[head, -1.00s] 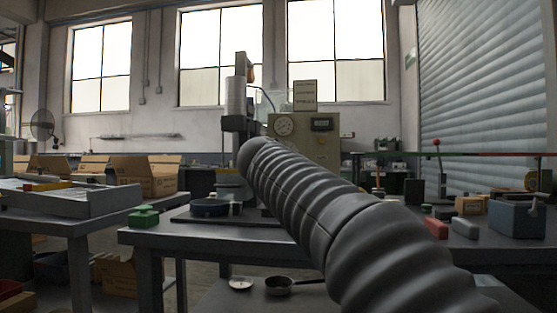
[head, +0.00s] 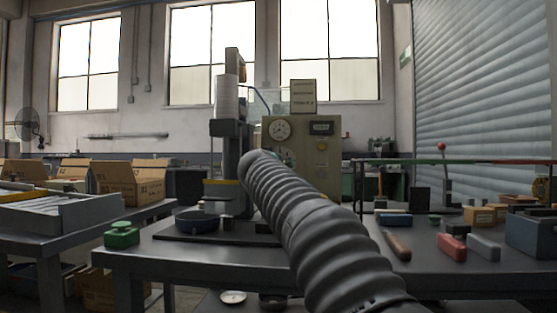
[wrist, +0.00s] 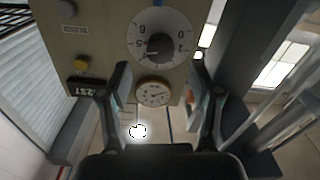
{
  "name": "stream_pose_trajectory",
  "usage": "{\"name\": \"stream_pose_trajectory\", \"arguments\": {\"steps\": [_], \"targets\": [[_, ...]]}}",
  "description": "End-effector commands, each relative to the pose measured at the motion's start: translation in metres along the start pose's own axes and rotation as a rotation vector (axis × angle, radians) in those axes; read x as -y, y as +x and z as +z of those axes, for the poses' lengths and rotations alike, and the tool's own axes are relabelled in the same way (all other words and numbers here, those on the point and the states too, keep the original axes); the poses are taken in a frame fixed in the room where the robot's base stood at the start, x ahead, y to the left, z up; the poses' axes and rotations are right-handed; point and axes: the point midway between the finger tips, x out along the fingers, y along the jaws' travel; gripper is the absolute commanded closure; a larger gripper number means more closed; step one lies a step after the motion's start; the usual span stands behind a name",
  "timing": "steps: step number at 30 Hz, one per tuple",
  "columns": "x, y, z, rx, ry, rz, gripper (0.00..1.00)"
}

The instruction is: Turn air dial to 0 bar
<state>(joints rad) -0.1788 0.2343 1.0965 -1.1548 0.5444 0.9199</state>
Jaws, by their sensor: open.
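The air dial, a round white scale with a dark central knob (wrist: 158,47), is on the beige control box (wrist: 103,25) in the wrist view, upside down there. Its numbers run around the scale, with 0 on the right side. The exact pointer setting is too small to tell. My gripper (wrist: 160,70) is open and empty, its two fingers spread on either side below the dial, apart from the knob.
A pressure gauge (wrist: 153,93) sits beside the dial, with a digital display (wrist: 84,88) and yellow button (wrist: 82,63). The press column (head: 228,160) stands left of the box. A green weight (head: 122,235), blue pan (head: 195,221) and small tools lie on the bench.

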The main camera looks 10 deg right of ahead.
Motion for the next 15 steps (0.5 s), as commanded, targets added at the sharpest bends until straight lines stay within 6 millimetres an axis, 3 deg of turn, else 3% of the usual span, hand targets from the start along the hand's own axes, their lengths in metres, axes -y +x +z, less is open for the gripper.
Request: {"name": "stream_pose_trajectory", "arguments": {"steps": [6, 15], "targets": [[-0.001, 0.037, -0.002, 0.002, -0.001, 0.001, 0.36], [0.000, 0.058, -0.001, -0.001, -0.001, 0.000, 0.36]]}}
